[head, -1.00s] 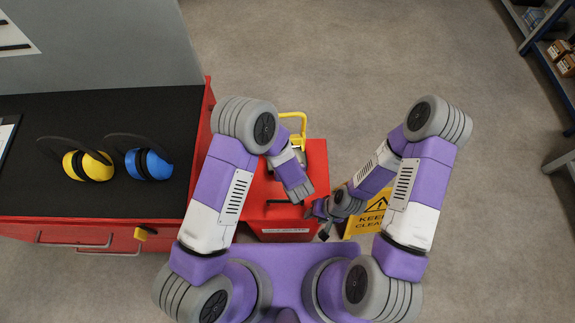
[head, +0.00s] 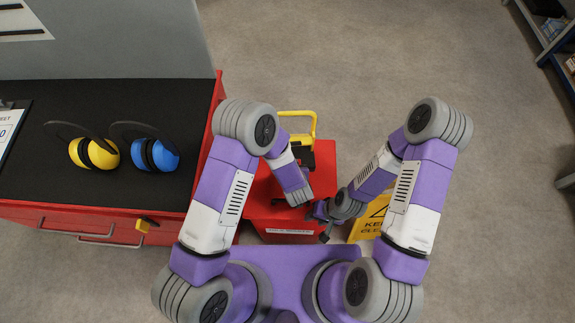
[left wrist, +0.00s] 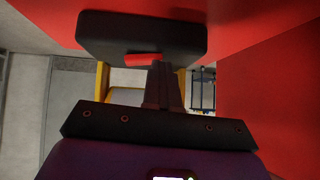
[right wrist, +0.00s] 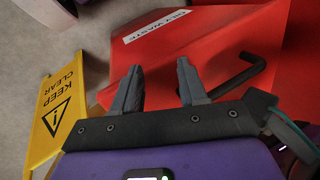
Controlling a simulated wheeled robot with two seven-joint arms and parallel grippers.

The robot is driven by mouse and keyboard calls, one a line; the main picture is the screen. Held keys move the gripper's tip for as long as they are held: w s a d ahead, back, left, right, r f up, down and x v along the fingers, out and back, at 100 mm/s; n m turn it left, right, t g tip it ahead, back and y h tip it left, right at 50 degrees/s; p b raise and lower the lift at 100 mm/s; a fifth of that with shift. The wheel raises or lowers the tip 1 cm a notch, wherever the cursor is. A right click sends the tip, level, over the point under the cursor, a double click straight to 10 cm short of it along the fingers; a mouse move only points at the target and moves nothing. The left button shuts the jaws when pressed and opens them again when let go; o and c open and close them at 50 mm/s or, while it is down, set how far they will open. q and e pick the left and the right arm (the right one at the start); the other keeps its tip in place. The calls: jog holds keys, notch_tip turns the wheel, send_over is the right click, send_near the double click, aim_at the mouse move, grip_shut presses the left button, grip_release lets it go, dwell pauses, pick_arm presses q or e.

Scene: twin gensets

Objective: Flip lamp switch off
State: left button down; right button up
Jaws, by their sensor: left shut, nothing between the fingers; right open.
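The work lamp has a yellow frame (head: 300,113) and a black body (head: 308,157), and stands on the red bin (head: 322,180). In the left wrist view, a black box (left wrist: 100,35) with a red switch-like piece (left wrist: 143,59) is just beyond my left gripper (left wrist: 163,68). That gripper is shut and empty, its tips close to the red piece; I cannot tell whether they touch. In the head view, my left gripper (head: 297,198) is over the bin, by the lamp. My right gripper (right wrist: 160,75) is open and empty near the bin's labelled front.
The bin has a black bent handle (right wrist: 240,75). A red cabinet (head: 110,222) with a black top carries yellow earmuffs (head: 95,153) and blue earmuffs (head: 160,154). A shelf (head: 560,45) is at far right. The floor behind the bin is clear.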

pick_arm(q)
jog(key=shift+d+r, duration=0.1)
jog(key=shift+d, duration=0.1)
jog(key=shift+d+r+p, duration=0.2)
jog(key=shift+d+p, duration=0.1)
jog(key=shift+d, duration=0.3)
jog(key=shift+r+p, duration=0.3)
jog(key=shift+r, duration=0.05)
jog(key=s+a+r+p, duration=0.1)
jog(key=s+r+p, duration=0.4)
jog(key=r, duration=0.5)
jog(key=shift+s+a, duration=0.2)
jog(key=shift+s, duration=0.85)
jog(key=shift+r, duration=0.1)
